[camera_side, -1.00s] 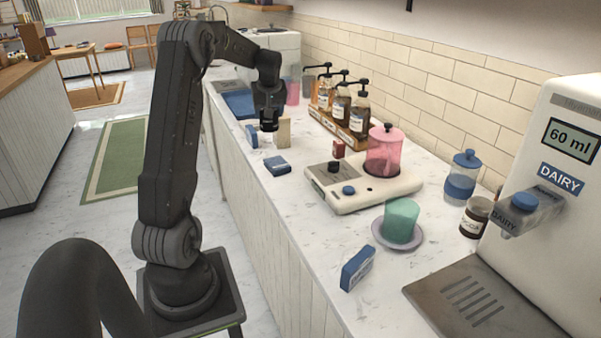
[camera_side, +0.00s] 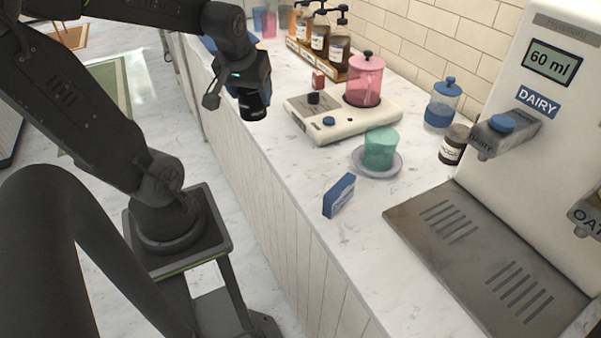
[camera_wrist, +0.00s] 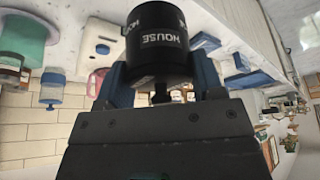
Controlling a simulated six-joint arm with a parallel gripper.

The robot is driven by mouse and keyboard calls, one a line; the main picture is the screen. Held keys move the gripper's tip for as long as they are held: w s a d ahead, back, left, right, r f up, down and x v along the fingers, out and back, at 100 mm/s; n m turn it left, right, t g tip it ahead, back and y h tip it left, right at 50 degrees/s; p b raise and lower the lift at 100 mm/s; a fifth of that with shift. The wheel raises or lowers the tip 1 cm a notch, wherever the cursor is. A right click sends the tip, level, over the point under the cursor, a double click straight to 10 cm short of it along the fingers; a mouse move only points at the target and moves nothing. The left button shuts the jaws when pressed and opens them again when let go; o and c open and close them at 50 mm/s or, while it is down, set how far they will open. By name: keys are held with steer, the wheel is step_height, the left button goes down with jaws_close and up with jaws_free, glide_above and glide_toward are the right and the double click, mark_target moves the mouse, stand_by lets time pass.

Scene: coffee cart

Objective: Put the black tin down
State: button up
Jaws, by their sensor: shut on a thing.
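The black tin (camera_side: 253,107) is held in my gripper (camera_side: 253,92). It hangs below the jaws near the counter's front edge, and it appears to be in the air. In the wrist view the tin (camera_wrist: 160,45) shows the word HOUSE on its side, and my gripper's blue-grey fingers close on it from both sides. The arm hides part of the counter behind the tin.
The white counter (camera_side: 275,165) has free room in front of the cream hob (camera_side: 345,115) with its pink jug (camera_side: 365,82). A blue box (camera_side: 339,195) stands near the front edge. A green cup (camera_side: 380,148) sits on a saucer (camera_side: 360,165). The dairy dispenser (camera_side: 495,80) is at right.

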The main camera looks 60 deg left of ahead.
steer(key=shift+s+d+f, duration=0.2)
steer(key=shift+d, duration=0.25)
steer(key=shift+w+d+f, duration=1.1)
steer(key=shift+d+f, duration=0.5)
steer(key=shift+f, duration=0.25)
steer(key=shift+w+d+f, duration=1.1)
steer(key=shift+d+f, duration=0.5)
steer(key=shift+f, duration=0.25)
steer(key=shift+w+d+f, duration=1.1)
steer(key=shift+d+f, duration=0.5)
steer(key=shift+f, duration=0.25)
steer(key=shift+f, duration=0.2)
steer(key=o, duration=1)
steer(key=shift+r, duration=0.1)
